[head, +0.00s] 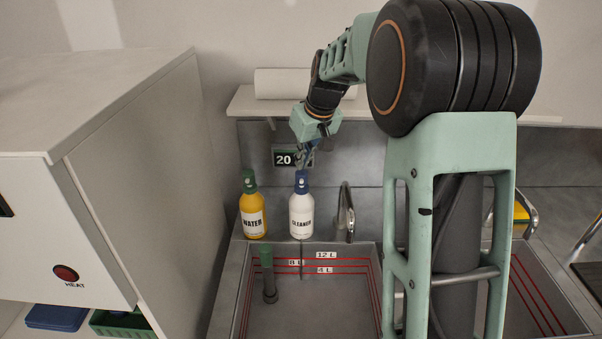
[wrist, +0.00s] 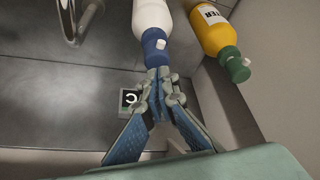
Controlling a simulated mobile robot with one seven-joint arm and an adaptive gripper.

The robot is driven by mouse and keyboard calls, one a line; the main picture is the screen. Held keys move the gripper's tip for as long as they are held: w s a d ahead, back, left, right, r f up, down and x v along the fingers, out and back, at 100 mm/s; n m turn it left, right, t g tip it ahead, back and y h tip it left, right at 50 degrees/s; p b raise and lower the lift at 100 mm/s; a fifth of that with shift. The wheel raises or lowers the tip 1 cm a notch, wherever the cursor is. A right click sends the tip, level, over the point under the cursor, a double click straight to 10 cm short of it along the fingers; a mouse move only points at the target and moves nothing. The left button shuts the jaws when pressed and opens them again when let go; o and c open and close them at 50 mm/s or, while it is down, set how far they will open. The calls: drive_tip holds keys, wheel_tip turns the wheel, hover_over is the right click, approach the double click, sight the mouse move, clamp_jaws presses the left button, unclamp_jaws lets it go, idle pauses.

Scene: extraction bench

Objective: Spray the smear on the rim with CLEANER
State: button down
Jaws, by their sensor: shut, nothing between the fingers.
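The CLEANER bottle (head: 302,214) is white with a blue spray cap and stands upright on the sink's back ledge. In the wrist view its blue cap (wrist: 154,45) lies just beyond my fingertips. My gripper (head: 302,163) points down just above the cap, shut and empty; in the wrist view its fingertips (wrist: 158,75) come together close to the cap. I cannot tell whether they touch it. A thin dark vertical streak (head: 303,263) shows on the sink's back wall below the bottle; I cannot tell whether it is the smear. No smear is clearly visible on the rim.
The yellow WATER bottle (head: 253,212) with a green cap stands close left of CLEANER. A metal tap (head: 345,212) is close right. A green-topped post (head: 268,272) stands in the sink (head: 310,310). A white cabinet (head: 150,170) bounds the left; a display reading 20 (head: 284,158) is behind.

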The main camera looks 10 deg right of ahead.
drive_tip(key=shift+f+b, duration=0.6)
drive_tip(key=shift+f, duration=0.3)
drive_tip(key=shift+r, duration=0.15)
drive_tip(key=shift+r+p, duration=0.8)
drive_tip(key=shift+r, duration=0.2)
drive_tip(key=shift+f, duration=0.1)
drive_tip(key=shift+f+b, duration=1)
drive_tip(key=shift+f, duration=0.15)
drive_tip(key=shift+r, duration=0.2)
drive_tip(key=shift+r+p, duration=0.85)
drive_tip(key=shift+r, duration=0.15)
